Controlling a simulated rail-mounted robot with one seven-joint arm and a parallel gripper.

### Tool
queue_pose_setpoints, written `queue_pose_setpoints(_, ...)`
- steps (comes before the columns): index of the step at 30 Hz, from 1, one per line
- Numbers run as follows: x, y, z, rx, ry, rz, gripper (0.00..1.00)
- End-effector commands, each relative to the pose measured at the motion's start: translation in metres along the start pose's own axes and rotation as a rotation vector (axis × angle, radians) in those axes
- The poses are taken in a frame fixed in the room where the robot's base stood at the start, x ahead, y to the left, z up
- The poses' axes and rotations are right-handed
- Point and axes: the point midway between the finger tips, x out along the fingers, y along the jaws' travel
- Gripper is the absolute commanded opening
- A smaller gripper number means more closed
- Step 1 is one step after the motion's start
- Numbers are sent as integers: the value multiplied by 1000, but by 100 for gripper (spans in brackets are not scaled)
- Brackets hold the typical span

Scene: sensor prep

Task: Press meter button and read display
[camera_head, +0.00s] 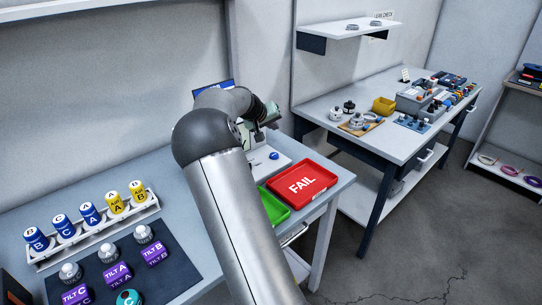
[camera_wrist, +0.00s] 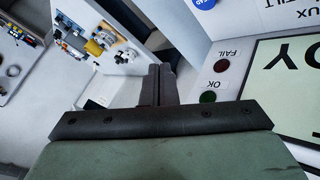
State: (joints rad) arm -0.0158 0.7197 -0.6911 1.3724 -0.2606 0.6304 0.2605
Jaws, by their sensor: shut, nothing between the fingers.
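The meter shows in the wrist view as a white panel with a pale green display (camera_wrist: 285,90), on which the letters "DY" are readable, cut off by the right edge. Beside the display are a dark red FAIL lamp (camera_wrist: 221,66) and a dark green OK lamp (camera_wrist: 207,97). A round blue button (camera_wrist: 205,3) is partly cut off at the top edge. In the head view a blue button (camera_head: 274,155) sits on a white surface right of my arm, which hides much of the meter. My gripper (camera_wrist: 158,70) is shut and empty, left of the lamps, apart from the blue button.
A red FAIL tray (camera_head: 302,183) and a green tray (camera_head: 272,207) lie right of my arm. At left are a white rack (camera_head: 95,232) of labelled blue and yellow pieces and a dark mat (camera_head: 180,268) with purple TILT pieces. A second table (camera_head: 385,135) stands behind.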

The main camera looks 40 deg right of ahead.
Motion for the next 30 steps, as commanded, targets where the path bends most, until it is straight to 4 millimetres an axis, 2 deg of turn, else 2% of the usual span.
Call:
queue_pose_setpoints(8,7,-6,6,-1,-1,-1,0)
queue_pose_setpoints(24,56,-41,42,0,-2,-1,0)
queue_pose_setpoints(30,62,-45,45,0,0,-1,0)
